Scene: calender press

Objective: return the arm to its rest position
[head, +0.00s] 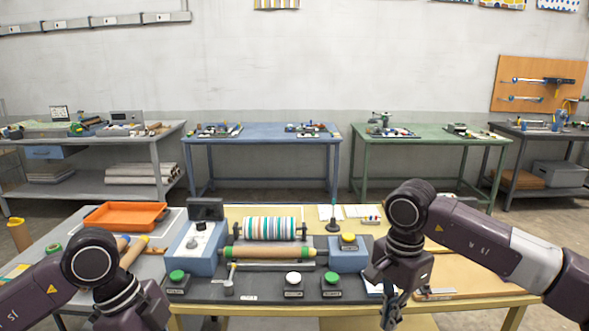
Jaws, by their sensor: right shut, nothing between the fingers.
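My right arm comes in from the right edge, and its wrist hangs down over the front right part of the near table (236,213). My right gripper (391,312) points down at the lower edge of the picture, in front of the press, shut and empty. My left arm comes in from the lower left. Its wrist is bent down in front of the table's left part, and its fingers are cut off by the bottom edge. The calender press (272,252) stands on the near table with a striped roll (269,228) above a tan roller. Neither arm visibly touches it.
Green (177,277), white (293,279) and yellow (348,239) knobs stand around the press. An orange tray (124,216) lies to the left. Blue (262,133) and green (430,136) workbenches stand behind, with open floor before them.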

